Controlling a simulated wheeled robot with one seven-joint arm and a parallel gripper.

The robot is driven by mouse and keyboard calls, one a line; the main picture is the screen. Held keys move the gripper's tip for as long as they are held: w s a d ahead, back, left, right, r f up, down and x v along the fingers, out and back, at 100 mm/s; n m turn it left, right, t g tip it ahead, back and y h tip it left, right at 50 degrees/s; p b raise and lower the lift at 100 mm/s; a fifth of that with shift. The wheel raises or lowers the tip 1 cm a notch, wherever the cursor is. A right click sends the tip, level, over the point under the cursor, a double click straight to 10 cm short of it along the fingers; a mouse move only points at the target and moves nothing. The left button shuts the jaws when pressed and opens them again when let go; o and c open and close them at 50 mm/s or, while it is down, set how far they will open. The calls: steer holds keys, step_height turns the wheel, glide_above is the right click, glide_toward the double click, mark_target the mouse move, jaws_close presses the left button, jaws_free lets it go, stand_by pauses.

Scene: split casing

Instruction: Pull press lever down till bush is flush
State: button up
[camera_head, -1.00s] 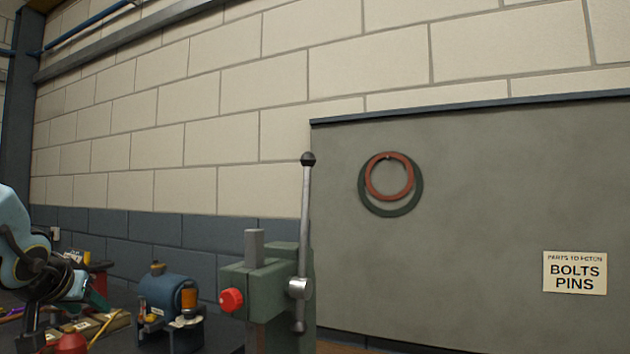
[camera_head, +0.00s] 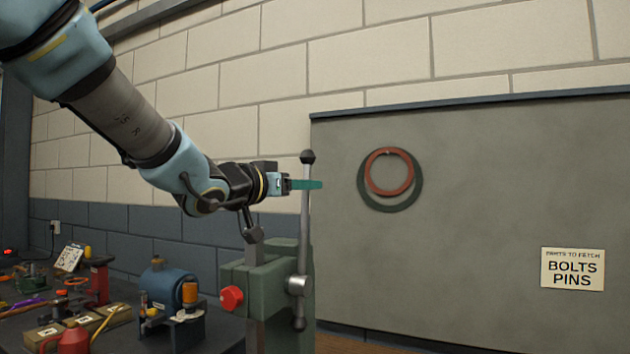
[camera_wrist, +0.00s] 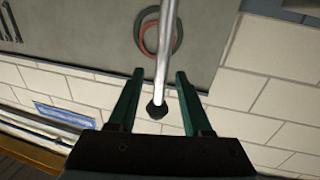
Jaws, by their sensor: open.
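The press lever (camera_head: 305,230) is a steel rod with a black knob at its top, standing upright on the side of the green press (camera_head: 270,285). My gripper (camera_head: 308,185) is at the upper part of the lever, a little below the knob. In the wrist view, the lever (camera_wrist: 167,55) runs between the two green fingers of my gripper (camera_wrist: 159,80), with a gap on each side. The fingers are open. The knob (camera_wrist: 157,111) shows between them. The press ram (camera_head: 254,238) stands up from the press top. I cannot make out the bush.
A blue motor-like unit (camera_head: 170,288) stands left of the press on the dark bench, with a red stand (camera_head: 98,281) and boxes (camera_head: 60,328) farther left. A grey board (camera_head: 470,210) with hanging rings (camera_head: 391,179) is behind, right of the lever.

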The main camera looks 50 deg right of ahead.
steer(key=d, duration=0.2)
steer(key=d+p, duration=0.1)
steer(key=d, duration=0.1)
steer(key=shift+w+d, duration=0.2)
steer(key=shift+d, duration=0.2)
jaws_close()
stand_by(1.1)
